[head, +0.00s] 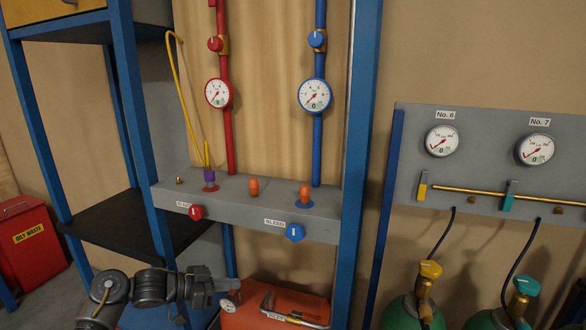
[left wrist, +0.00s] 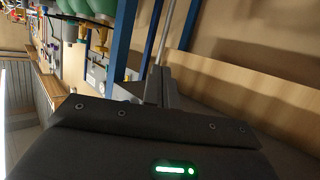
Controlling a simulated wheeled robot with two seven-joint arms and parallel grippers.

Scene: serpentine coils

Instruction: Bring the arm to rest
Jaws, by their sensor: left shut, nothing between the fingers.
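My left arm comes in at the lower left of the head view. Its gripper (head: 229,286) points right, above the left end of an orange case (head: 275,308) and near a small gauge (head: 230,303). I cannot tell from the head view whether it touches either. In the left wrist view the two fingers (left wrist: 158,88) are together with nothing between them. My right gripper shows in neither view.
A grey panel (head: 330,230) with red and blue bleed knobs stands above the gripper. A blue post (head: 358,130) rises to its right. Green cylinders (head: 400,314) stand at the lower right. A black shelf (head: 135,225) and red waste bin (head: 35,240) are left.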

